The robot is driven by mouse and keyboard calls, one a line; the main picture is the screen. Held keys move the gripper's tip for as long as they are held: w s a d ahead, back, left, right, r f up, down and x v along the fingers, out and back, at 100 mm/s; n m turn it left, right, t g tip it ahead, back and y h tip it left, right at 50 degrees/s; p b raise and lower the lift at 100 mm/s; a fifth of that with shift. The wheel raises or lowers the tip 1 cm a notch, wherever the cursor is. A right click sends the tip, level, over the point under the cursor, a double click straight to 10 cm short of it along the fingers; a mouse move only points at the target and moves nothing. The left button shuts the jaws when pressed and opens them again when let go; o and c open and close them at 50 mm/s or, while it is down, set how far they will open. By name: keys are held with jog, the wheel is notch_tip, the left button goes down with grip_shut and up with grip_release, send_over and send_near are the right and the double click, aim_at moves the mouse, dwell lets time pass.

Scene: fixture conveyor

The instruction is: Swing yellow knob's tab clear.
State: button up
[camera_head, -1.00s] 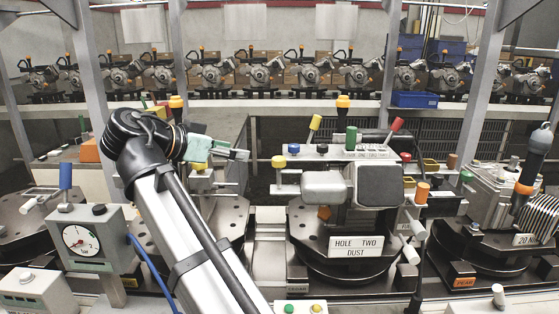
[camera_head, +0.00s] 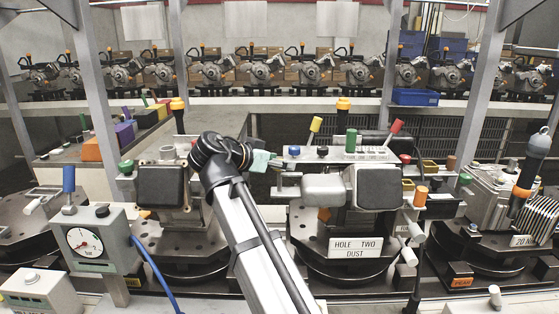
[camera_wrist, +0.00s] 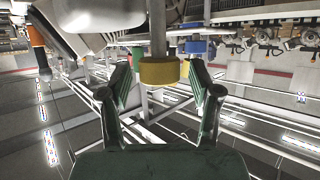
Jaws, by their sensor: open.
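The yellow knob (camera_wrist: 160,70) is a short yellow cylinder on a grey stem. It shows in the wrist view, in the gap between the tips of my gripper (camera_wrist: 160,82). The two dark green fingers are spread apart, with a visible gap on each side of the knob. In the head view my gripper (camera_head: 272,161) is at the left side of the middle fixture (camera_head: 324,188), and it hides the yellow knob there. I cannot make out the knob's tab.
A blue knob (camera_head: 294,150) and a black knob (camera_head: 323,150) sit just right of my gripper. A yellow-tipped lever (camera_head: 315,125) and a green cylinder (camera_head: 351,141) stand on the fixture's top. Another fixture (camera_head: 165,187) stands to the left.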

jog(key=shift+w+d+f, duration=0.1)
jog(key=c, duration=1.2)
